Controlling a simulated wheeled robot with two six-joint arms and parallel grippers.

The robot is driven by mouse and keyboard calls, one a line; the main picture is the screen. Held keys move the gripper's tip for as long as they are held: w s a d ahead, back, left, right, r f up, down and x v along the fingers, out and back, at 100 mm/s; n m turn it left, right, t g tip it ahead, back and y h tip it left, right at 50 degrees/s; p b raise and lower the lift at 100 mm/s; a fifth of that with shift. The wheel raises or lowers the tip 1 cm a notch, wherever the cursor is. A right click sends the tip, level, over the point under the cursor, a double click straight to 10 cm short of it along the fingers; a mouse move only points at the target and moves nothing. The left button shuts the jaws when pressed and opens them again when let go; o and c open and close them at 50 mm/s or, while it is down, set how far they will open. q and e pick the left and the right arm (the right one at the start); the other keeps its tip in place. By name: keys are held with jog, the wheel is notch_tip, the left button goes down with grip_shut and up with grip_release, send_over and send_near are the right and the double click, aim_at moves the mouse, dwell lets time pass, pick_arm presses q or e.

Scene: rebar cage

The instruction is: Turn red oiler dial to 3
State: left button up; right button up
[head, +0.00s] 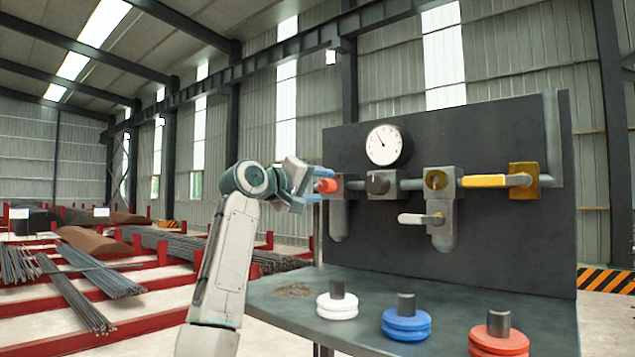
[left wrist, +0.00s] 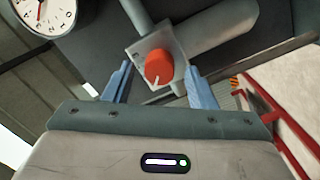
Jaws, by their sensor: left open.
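The red oiler dial (head: 327,185) is a round knob on a grey block at the left end of the pipe run on the dark panel. In the left wrist view the red dial (left wrist: 158,67) sits on its grey plate, with a pale pointer mark toward the lower edge. Any numbers around it are too small to read. My left gripper (head: 312,184) is at the dial; in the left wrist view its blue fingers (left wrist: 160,85) are open, one on each side of the dial, apart from it. My right gripper is not in view.
White (head: 337,305), blue (head: 406,322) and red (head: 499,338) weights stand on the bench (head: 268,300) below.

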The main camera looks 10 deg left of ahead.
pick_arm(q)
jog(key=shift+c, duration=0.4)
jog(key=shift+d, duration=0.15)
jog(key=c, duration=0.9)
jog(key=shift+m, duration=0.3)
jog(key=m, duration=0.3)
jog(key=shift+m+b, duration=0.3)
jog(key=m, duration=0.4)
jog(key=shift+y, duration=0.3)
jog(key=m, duration=0.4)
jog(key=shift+d+m+b, duration=0.1)
jog(key=shift+m+b, duration=0.3)
jog(key=shift+m+y, duration=0.4)
jog(key=shift+m, duration=1.6)
